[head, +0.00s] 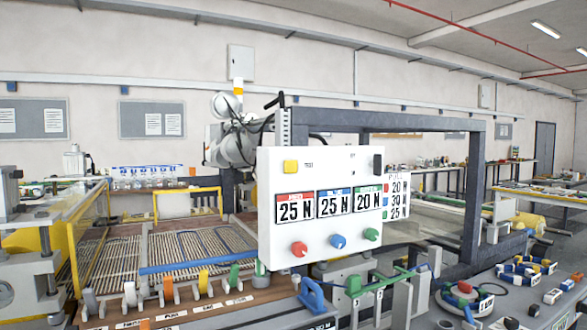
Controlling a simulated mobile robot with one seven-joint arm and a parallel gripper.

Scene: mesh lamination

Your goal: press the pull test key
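A white control panel (320,258) stands in the middle of the head view. A square yellow key (290,167) is at its upper left, with small lettering beside it that seems to read "TEST". Three displays show 25 N under red (294,208), 25 N under blue (335,203) and 20 N under green (368,200). Below them are a red knob (299,248), a blue knob (338,241) and a green knob (371,234). I cannot make out my gripper in this view. A white jointed arm with dark cables (235,143) shows behind the panel; its end is not clear.
A card (397,196) right of the panel lists 20, 30 and 25 N beside red, blue and green marks. A dark frame (400,120) rises behind. Coloured clamps (203,281) and a blue handle (312,296) stand in front.

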